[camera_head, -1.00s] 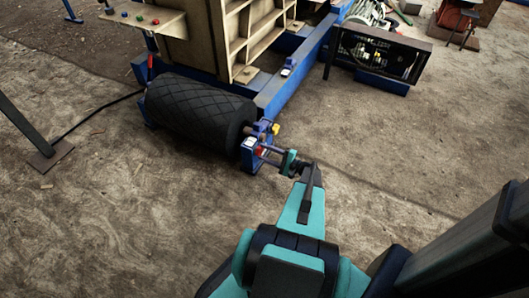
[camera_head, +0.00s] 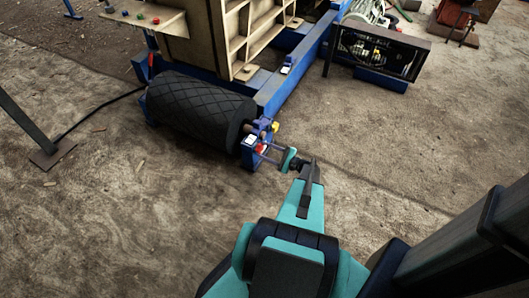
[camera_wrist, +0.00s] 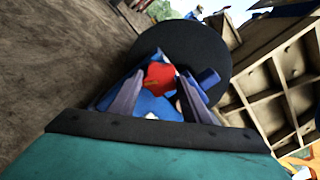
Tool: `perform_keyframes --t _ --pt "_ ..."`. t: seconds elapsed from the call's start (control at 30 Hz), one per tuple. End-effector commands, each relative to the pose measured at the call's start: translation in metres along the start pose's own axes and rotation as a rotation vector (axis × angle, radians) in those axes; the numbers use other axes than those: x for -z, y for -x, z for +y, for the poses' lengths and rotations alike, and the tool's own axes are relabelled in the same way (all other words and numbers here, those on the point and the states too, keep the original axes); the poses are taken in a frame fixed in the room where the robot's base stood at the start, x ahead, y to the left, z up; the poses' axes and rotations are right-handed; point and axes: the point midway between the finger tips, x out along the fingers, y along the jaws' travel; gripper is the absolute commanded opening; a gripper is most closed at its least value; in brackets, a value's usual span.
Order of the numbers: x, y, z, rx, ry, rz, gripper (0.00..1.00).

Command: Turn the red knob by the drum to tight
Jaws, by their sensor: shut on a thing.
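The red knob (camera_head: 261,148) is on the blue bearing bracket (camera_head: 249,155) at the near right end of the black, diamond-patterned drum (camera_head: 200,104). My gripper (camera_head: 266,150) reaches it from the lower right. In the wrist view, the red knob (camera_wrist: 159,77) sits between the two grey fingers of my gripper (camera_wrist: 161,80), which are closed on its sides. The drum's round dark end (camera_wrist: 205,50) rises behind it. The exact contact of the fingertips and any tight mark are too small to make out.
A yellow part (camera_head: 275,127) is just above the knob on the bracket. A blue frame beam (camera_head: 292,72) runs behind the drum beside the wooden crusher body (camera_head: 200,30). A black-framed unit (camera_head: 378,52) stands at the upper right. The floor in front is clear.

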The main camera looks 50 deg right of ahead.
Motion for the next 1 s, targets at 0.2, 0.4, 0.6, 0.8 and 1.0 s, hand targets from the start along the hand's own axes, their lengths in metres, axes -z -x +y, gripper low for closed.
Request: perform_keyframes --t 0.2,0.4,0.6,0.8,1.0 --pt "0.001 0.001 0.001 -0.001 0.000 0.002 0.62" --pt "0.001 0.000 0.001 -0.001 0.000 0.001 0.62" --pt "0.000 0.004 0.000 0.000 0.001 0.001 0.62" --pt "0.000 0.021 -0.001 0.002 0.001 0.003 0.62" --pt "0.000 0.048 -0.001 0.002 0.000 0.003 0.62"
